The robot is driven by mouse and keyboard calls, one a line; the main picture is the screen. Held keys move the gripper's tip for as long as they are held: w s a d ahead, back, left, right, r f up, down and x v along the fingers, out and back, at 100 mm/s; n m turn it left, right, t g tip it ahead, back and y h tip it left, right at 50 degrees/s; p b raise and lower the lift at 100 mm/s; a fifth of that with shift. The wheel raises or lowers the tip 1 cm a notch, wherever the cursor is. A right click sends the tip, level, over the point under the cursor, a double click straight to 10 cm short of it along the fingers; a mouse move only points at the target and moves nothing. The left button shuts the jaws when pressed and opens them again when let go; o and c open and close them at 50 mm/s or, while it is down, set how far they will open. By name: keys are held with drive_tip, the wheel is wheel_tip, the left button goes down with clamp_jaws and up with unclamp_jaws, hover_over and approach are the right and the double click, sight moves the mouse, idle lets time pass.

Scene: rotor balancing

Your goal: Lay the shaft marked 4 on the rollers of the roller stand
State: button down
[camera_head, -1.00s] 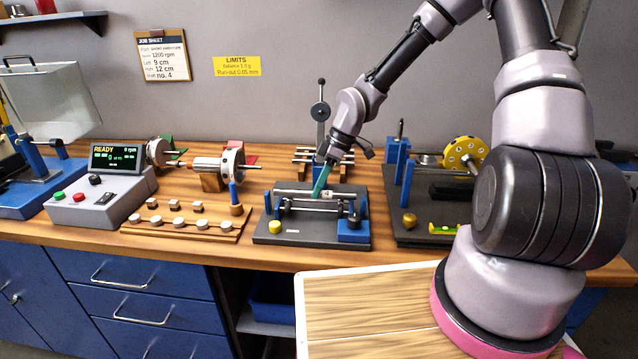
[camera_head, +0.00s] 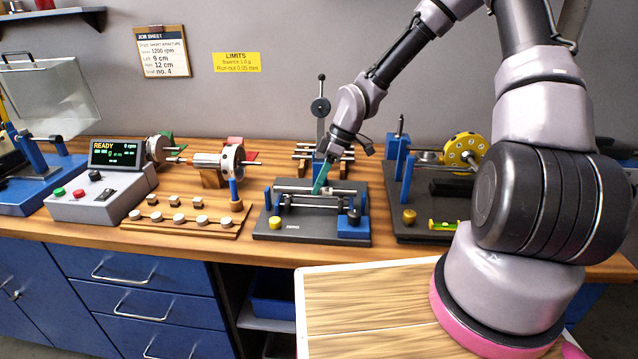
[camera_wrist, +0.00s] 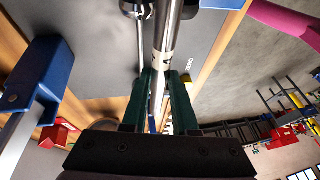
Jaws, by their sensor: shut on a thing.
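My gripper (camera_head: 319,189) is shut on a steel shaft (camera_wrist: 168,22), its green fingers (camera_wrist: 165,95) closed around it. A pale band with dark marks is on the shaft near the fingers; I cannot read a number. In the head view the shaft (camera_head: 338,192) lies roughly level across the roller stand, which has a dark base (camera_head: 310,235) and blue posts. I cannot tell whether it touches the rollers, which are hard to make out.
A yellow knob (camera_head: 275,223) and a blue block (camera_head: 352,229) sit on the stand's base. A rack with shafts (camera_head: 302,152) stands behind. A second fixture with a yellow disc (camera_head: 461,153) is at right. A wooden tray of small weights (camera_head: 180,230) is at left.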

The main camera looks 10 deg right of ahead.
drive_tip(key=shift+f, duration=0.65)
drive_tip(key=c, duration=0.6)
unclamp_jaws()
drive_tip(key=shift+c, duration=0.4)
drive_tip(key=shift+r, duration=0.1)
wheel_tip(320, 180, up, 9)
drive_tip(key=shift+f, duration=0.1)
drive_tip(key=shift+d, duration=0.1)
